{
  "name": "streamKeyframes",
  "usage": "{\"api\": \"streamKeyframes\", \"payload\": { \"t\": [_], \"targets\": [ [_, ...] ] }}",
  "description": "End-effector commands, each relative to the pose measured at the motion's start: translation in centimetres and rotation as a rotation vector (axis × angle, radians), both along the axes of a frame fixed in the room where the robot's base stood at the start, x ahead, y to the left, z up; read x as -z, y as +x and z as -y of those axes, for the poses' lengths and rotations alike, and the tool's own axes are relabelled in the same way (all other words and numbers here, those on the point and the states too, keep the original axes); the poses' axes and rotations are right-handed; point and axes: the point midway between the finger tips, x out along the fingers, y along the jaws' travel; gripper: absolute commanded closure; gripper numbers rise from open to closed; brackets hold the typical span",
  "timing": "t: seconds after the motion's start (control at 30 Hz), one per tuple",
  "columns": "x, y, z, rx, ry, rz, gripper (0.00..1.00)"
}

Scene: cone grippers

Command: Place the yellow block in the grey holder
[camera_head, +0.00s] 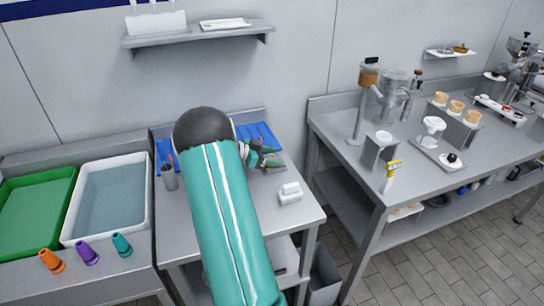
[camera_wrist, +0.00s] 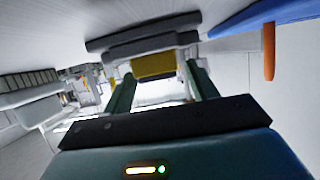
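In the wrist view, a yellow block (camera_wrist: 154,66) shows between and just beyond my fingertips, against a dark grey stepped piece (camera_wrist: 143,44) that may be the grey holder. Whether the block sits in that piece or only in front of it, I cannot tell. My gripper (camera_wrist: 160,76) has its two green fingers apart, with a narrow gap between the block and the right finger. In the head view, my gripper (camera_head: 268,158) is low over the back right of the middle table. No yellow block is clear there; my arm hides much of this table.
Blue trays (camera_head: 257,134) line the table's back. A grey cup (camera_head: 170,178) stands left of my arm, and a white object (camera_head: 290,193) stands at the right. Colored cones (camera_head: 87,252) stand before the white basin (camera_head: 108,205). Another equipment table (camera_head: 335,150) is at the right.

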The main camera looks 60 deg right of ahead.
Motion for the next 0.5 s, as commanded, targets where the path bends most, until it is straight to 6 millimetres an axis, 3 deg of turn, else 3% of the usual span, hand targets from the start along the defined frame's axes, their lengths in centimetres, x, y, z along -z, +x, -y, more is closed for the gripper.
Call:
{"api": "streamKeyframes", "payload": {
  "t": [0.03,0.2,0.37,0.5],
  "targets": [
    [1.0,-0.2,-0.2,0.0,0.012,-0.006,0.42],
    [0.9,-0.2,-0.2,0.0,0.012,-0.005,0.42],
    [-0.5,0.0,-0.3,-0.001,0.012,-0.004,0.42],
    [-1.5,1.8,-2.1,-0.004,0.009,-0.004,0.42]
  ]
}}
